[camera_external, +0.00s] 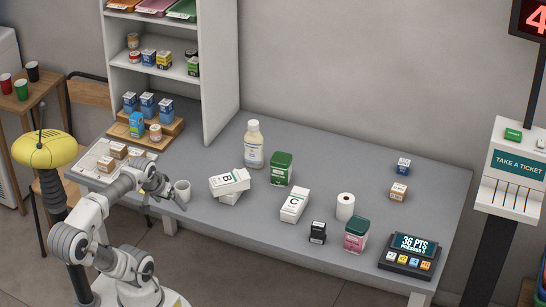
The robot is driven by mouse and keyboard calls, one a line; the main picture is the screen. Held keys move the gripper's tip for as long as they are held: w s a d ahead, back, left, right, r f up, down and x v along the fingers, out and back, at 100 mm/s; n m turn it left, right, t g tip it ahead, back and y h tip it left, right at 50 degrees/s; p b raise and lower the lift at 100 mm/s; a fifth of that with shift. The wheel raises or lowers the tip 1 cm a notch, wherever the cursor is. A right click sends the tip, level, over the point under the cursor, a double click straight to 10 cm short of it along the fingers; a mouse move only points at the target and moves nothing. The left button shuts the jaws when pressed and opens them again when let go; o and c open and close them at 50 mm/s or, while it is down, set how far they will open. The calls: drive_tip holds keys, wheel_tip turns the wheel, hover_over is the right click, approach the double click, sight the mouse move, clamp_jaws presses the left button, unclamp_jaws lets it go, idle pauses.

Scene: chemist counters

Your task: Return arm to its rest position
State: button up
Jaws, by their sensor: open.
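My arm reaches up from the lower left, in front of the grey counter (300,225). My gripper (166,192) is open and hangs over the counter's left front edge. Behind the arm is a white tray (88,162) with small brown-and-white boxes (118,150).
A white shelf unit (222,70) stands behind on the left. White boxes (230,181), a bottle (254,145), a green tin (281,168), a box marked C (294,204), a paper roll (345,206), a pink tin (356,234) and a points terminal (408,257) stand rightward. The counter's back middle is clear.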

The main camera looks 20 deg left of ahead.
sight(281, 168)
wheel_tip(281, 168, up, 16)
drive_tip(key=p, duration=1.4)
drive_tip(key=w+d+f+t+h+b, duration=0.1)
drive_tip(key=w+d+f, duration=0.1)
drive_tip(key=w+d, duration=0.35)
drive_tip(key=w+d+f+t+h+b, duration=0.1)
drive_tip(key=w+d+f, duration=0.15)
drive_tip(key=w, duration=0.65)
drive_tip(key=w+d+f+t+b, duration=0.1)
drive_tip(key=w+d+f+t, duration=0.2)
drive_tip(key=w+d+f, duration=0.6)
drive_tip(key=w+f+t+y+b, duration=0.1)
drive_tip(key=w+f+t+y, duration=0.35)
drive_tip(key=f, duration=0.75)
drive_tip(key=shift+n+g+h, duration=0.4)
drive_tip(key=shift+g+h, duration=0.35)
drive_tip(key=shift+g, duration=0.1)
drive_tip(key=x, duration=1.2)
drive_tip(key=r+b+x, duration=0.1)
drive_tip(key=x, duration=0.5)
drive_tip(key=shift+w, duration=0.25)
drive_tip(key=shift+c, duration=0.2)
drive_tip(key=shift+d, duration=0.1)
drive_tip(key=c, duration=1.2)
drive_tip(key=o, duration=1.1)
